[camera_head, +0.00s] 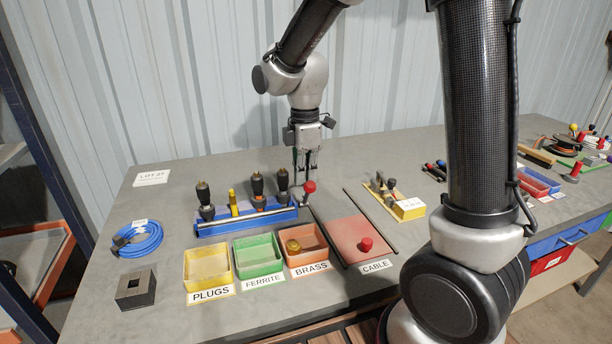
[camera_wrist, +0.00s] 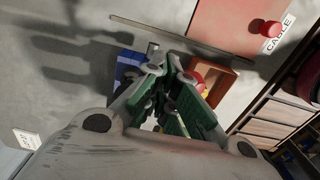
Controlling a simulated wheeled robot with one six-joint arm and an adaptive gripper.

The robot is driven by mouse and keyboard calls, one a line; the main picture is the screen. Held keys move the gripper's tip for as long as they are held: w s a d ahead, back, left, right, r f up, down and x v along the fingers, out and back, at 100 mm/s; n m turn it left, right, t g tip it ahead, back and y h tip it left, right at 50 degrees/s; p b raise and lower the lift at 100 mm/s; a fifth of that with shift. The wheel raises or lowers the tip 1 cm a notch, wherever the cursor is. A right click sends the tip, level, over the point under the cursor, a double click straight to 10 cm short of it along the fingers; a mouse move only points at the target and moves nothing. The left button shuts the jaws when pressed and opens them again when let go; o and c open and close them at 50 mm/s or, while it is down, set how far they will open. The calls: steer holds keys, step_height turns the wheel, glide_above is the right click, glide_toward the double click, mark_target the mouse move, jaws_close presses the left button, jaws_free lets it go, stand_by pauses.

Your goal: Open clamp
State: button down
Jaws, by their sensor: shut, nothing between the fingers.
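The blue holder (camera_head: 247,220) stands on the grey bench with a rod lying along it and several dark upright handles. At its right end is a clamp lever with a red knob (camera_head: 309,187), standing up. My gripper (camera_head: 306,168) points down just above and behind this knob, with its fingers together and nothing held. In the wrist view my gripper (camera_wrist: 172,75) has its green-padded fingers over the end of the blue holder (camera_wrist: 128,66). A red knob (camera_wrist: 198,79) shows just right of the fingertips. The fingers hide part of the clamp, and I cannot tell whether they touch it.
Yellow PLUGS (camera_head: 208,280), green FERRITE (camera_head: 259,269) and orange BRASS (camera_head: 308,258) trays stand in front, beside a red CABLE plate (camera_head: 352,231). A blue cable coil (camera_head: 138,238) and a dark square block (camera_head: 136,290) lie left.

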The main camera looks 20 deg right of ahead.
step_height(320, 180, up, 6)
stand_by(0.5)
steer(key=m, duration=0.1)
steer(key=s+m, duration=0.1)
steer(key=m, duration=0.1)
steer(key=s+d+f+m, duration=0.1)
steer(key=m, duration=0.1)
steer(key=shift+s+f, duration=0.1)
steer(key=shift+s, duration=0.05)
steer(key=s+d+r+m+t, duration=0.2)
steer(key=s+d+r+m, duration=0.2)
steer(key=s, duration=0.5)
steer(key=s+d+r+m+t, duration=0.2)
steer(key=s+d+r+m, duration=0.1)
steer(key=s+d+m, duration=0.6)
steer(key=shift+s+d+r, duration=0.2)
steer(key=shift+d+r, duration=0.15)
steer(key=shift+d, duration=0.1)
